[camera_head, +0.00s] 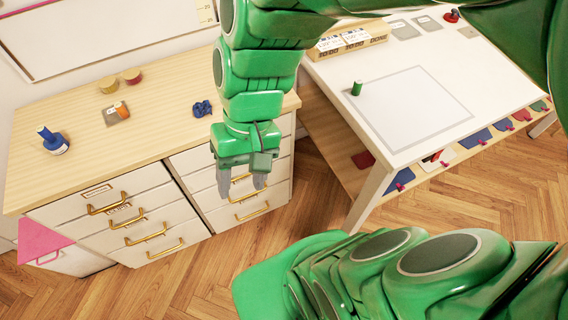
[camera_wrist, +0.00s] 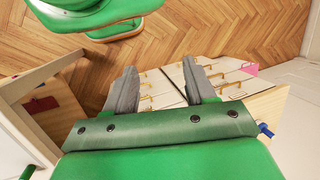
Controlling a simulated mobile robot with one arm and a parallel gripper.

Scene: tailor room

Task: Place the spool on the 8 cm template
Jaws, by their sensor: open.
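A green spool (camera_head: 357,88) stands upright on the white table, at the left corner of a large square outline. Small grey squares (camera_head: 403,29), (camera_head: 430,23) lie at the back of the table; which template is 8 cm cannot be read. My gripper (camera_head: 242,182) is open and empty, pointing down in front of the dresser, left of the table. In the wrist view my gripper (camera_wrist: 160,78) has nothing between its fingers.
A wooden box (camera_head: 347,41) stands at the table's back.

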